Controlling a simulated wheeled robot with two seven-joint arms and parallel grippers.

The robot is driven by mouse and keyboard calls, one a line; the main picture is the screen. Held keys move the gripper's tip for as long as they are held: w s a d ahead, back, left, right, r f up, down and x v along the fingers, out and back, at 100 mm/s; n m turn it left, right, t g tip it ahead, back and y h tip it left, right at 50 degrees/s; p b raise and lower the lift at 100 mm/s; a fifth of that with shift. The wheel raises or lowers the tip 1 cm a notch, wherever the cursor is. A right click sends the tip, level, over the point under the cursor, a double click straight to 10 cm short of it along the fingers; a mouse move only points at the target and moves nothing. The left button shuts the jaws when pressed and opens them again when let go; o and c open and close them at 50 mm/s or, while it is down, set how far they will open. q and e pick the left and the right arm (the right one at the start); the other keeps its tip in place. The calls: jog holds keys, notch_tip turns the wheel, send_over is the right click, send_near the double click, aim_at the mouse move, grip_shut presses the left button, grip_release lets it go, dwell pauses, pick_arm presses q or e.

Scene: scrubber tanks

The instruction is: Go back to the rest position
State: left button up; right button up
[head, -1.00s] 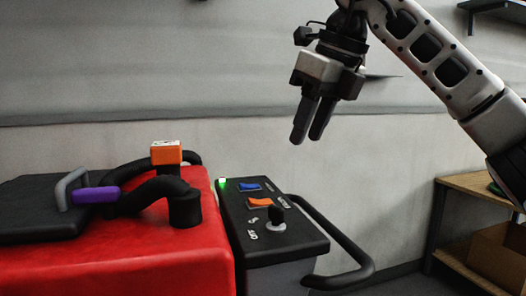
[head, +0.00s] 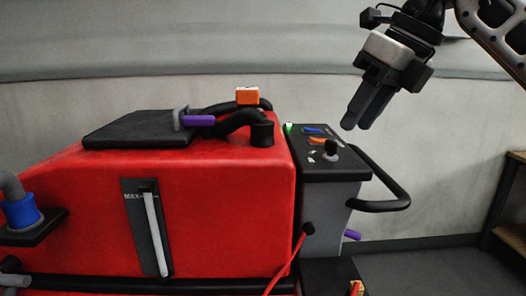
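My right gripper (head: 360,118) hangs from my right arm at the upper right, fingers pointing down and slightly left. Its two dark fingers lie close together with nothing visible between them. It is in the air above and to the right of the control panel (head: 352,168), apart from it. My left gripper is not in view.
The red scrubber tank (head: 90,215) fills the left and middle, with a black lid (head: 135,132), a purple handle (head: 200,121) and an orange block (head: 247,96) on top. A black handlebar (head: 385,206) juts right from the panel. A wooden shelf (head: 515,232) stands at the right edge.

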jog(key=s+a+f+m+g+y, duration=0.1)
jog(key=s+a+f+g+y, duration=0.25)
jog(key=a+f+y, duration=0.4)
jog(key=s+a+f+m+g+y, duration=0.1)
jog(key=s+a+f+g+y, duration=0.25)
jog(key=a+y, duration=0.55)
jog(key=w+d+f+m+t+h, duration=0.1)
jog(key=d+f+m+t+h, duration=0.45)
jog(key=f+m+t, duration=0.8)
jog(key=d+f+m+t+h, duration=0.55)
jog(key=m+t, duration=0.35)
jog(key=m, duration=1)
jog(key=s+d+f+m+g+h, duration=0.2)
jog(key=s+f+m+g+h, duration=0.1)
jog(key=s+f, duration=0.4)
jog(key=s+d+f+m+g+h, duration=0.2)
jog(key=s+f, duration=0.5)
jog(key=f, duration=0.4)
jog(key=m+g+h, duration=0.1)
jog(key=m+g, duration=0.1)
jog(key=shift+d+f+g, duration=0.2)
jog(key=shift+d+g, duration=0.15)
